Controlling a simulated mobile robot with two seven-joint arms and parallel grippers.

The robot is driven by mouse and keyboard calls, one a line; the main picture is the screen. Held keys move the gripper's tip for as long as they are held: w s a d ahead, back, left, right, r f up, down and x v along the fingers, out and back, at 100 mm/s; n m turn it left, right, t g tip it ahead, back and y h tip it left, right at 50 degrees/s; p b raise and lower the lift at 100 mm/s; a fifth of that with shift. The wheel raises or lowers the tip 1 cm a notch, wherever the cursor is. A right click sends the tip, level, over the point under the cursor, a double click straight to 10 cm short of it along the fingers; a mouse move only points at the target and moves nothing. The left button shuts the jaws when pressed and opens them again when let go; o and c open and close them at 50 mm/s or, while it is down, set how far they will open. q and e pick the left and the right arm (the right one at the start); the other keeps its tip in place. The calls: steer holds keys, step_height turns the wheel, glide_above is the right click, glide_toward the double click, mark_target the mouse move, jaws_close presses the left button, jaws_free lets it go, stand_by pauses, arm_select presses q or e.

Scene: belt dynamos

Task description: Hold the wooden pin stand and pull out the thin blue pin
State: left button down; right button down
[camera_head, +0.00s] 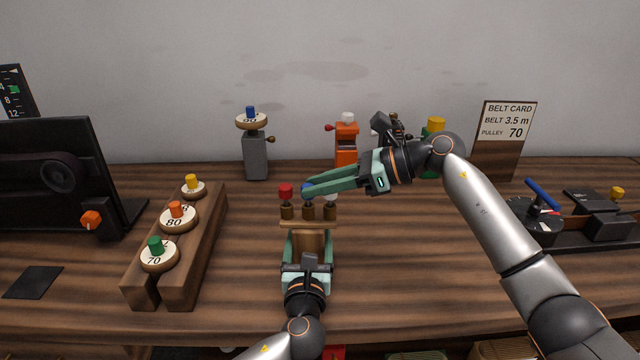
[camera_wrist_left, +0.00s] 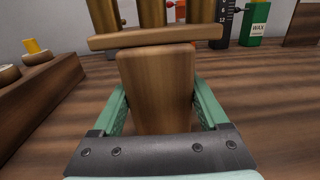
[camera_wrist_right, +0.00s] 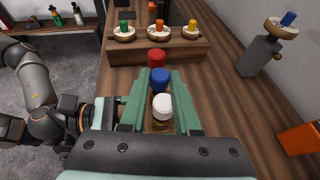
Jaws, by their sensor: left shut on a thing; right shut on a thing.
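The wooden pin stand (camera_head: 311,224) stands upright near the middle of the table, with a red pin (camera_head: 286,192), a thin blue pin (camera_head: 307,189) and a white pin (camera_head: 331,201) in a row. My left gripper (camera_head: 308,250) is shut on the stand's wooden block (camera_wrist_left: 156,85), one green finger on each side. My right gripper (camera_head: 309,190) reaches in from the right and is shut on the blue pin, whose blue head (camera_wrist_right: 159,78) shows between the fingers. In the right wrist view the white head (camera_wrist_right: 162,106) is nearer and the red head (camera_wrist_right: 156,57) farther. The blue pin's lower end is hidden.
A wooden rack (camera_head: 205,246) with numbered pulleys stands to the left. A grey post (camera_head: 256,157) and an orange device (camera_head: 346,146) stand behind. A belt card (camera_head: 505,125) and a dark machine (camera_head: 560,225) are at the right. The table between is clear.

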arm_select(q)
steer(key=shift+f, duration=0.2)
arm_select(e)
steer(key=shift+r, duration=0.1)
steer(key=shift+r, duration=1.8)
steer(key=shift+r, duration=0.1)
steer(key=shift+r, duration=2.2)
arm_select(q)
steer(key=shift+c, duration=1)
jaws_free()
steer(key=shift+o, duration=1)
steer(key=shift+r, duration=0.1)
steer(key=shift+s, duration=0.1)
steer(key=s, duration=1.1)
steer(key=shift+s+a, duration=0.35)
steer(key=shift+s, duration=0.05)
